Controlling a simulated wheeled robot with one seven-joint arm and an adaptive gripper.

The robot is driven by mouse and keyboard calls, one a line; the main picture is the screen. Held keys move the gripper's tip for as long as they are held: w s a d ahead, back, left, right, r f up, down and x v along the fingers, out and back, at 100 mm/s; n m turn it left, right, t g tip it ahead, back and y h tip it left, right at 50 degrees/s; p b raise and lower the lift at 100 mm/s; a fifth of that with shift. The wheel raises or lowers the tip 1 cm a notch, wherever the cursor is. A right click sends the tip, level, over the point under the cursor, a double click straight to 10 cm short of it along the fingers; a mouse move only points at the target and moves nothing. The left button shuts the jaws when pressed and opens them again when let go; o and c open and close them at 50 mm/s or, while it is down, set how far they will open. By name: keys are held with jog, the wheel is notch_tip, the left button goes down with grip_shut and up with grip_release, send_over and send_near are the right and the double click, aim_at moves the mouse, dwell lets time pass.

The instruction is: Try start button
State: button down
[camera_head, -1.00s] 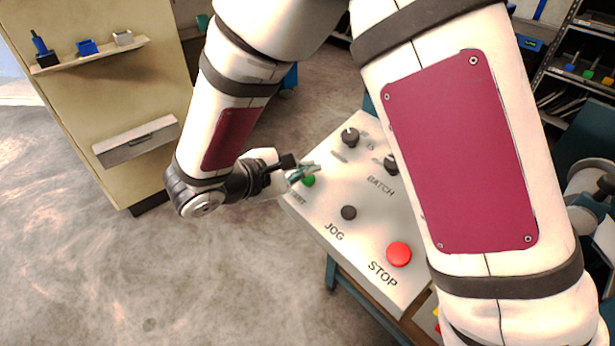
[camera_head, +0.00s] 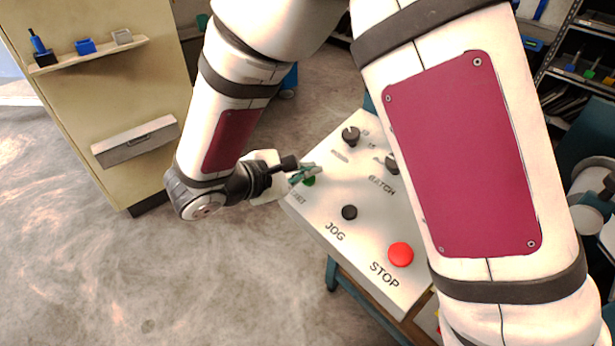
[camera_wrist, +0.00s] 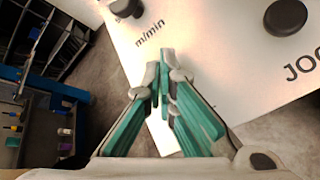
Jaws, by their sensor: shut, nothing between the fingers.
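The green start button (camera_head: 309,181) sits near the left edge of the white control panel (camera_head: 320,215), above the partly covered START label. My gripper (camera_head: 312,169) is shut and empty, with its fingertips at the green button, partly covering it in the head view. I cannot tell whether they touch it. In the wrist view, the closed green-padded fingers of my gripper (camera_wrist: 165,75) point at the white panel (camera_wrist: 210,50), and the green button is hidden there.
The panel also bears a black JOG button (camera_head: 349,212), a red STOP button (camera_head: 400,254) and two dark knobs, one at the back (camera_head: 351,136). A beige cabinet (camera_head: 110,90) stands at the left. Floor is clear between cabinet and panel.

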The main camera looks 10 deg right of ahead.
jog(key=shift+w+d+f+b, duration=0.1)
jog(key=shift+d+f+b, duration=0.05)
jog(key=shift+f+b, duration=0.35)
dwell(0.8)
jog(key=shift+s+a+r+p, duration=0.15)
jog(key=shift+r+p, duration=0.1)
jog(key=shift+r, duration=0.2)
jog(key=shift+s+a+r+p, duration=0.1)
jog(key=shift+r+p, duration=0.15)
jog(key=shift+r, duration=0.2)
jog(key=shift+w, duration=0.1)
jog(key=r+p, duration=0.1)
jog(key=a+r, duration=0.1)
jog(key=r, duration=0.1)
jog(key=s+r+p, duration=0.1)
jog(key=shift+a+r+p, duration=0.15)
jog(key=shift+r+p, duration=0.15)
jog(key=shift+r, duration=0.05)
dwell(0.7)
